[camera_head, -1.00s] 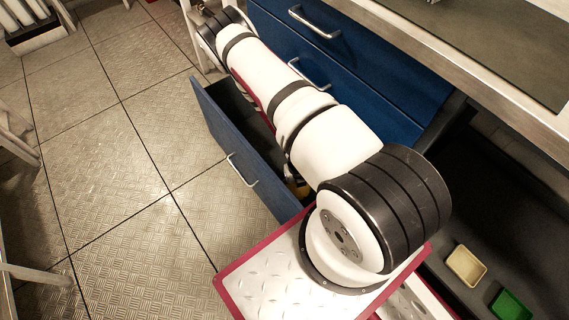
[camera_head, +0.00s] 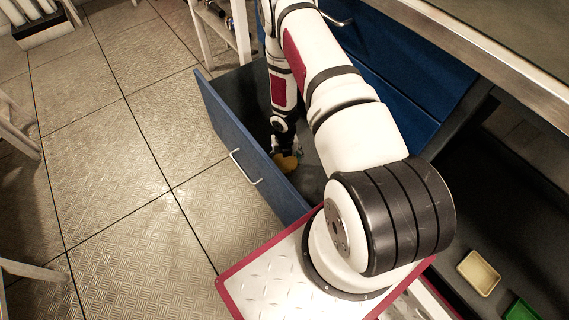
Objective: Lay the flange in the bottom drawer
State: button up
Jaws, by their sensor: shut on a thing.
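The bottom drawer (camera_head: 247,163) of the blue cabinet is pulled open, its front panel facing left with a metal handle. My arm reaches down into it. My gripper (camera_head: 287,152) is inside the drawer space, small and partly hidden by its own wrist. It is shut on the flange (camera_head: 287,164), a yellow-orange piece showing just below the fingers. I cannot tell whether the flange touches the drawer floor.
The blue cabinet's upper drawers (camera_head: 400,75) are closed under a metal-edged worktop (camera_head: 500,75). A cream tray (camera_head: 479,272) and a green tray (camera_head: 521,310) lie at the lower right. The tiled floor (camera_head: 110,190) left of the drawer is clear.

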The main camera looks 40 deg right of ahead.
notch_tip(320, 180, down, 2)
jog(key=shift+f+b, duration=0.2)
jog(key=shift+b, duration=0.25)
jog(key=o, duration=1.9)
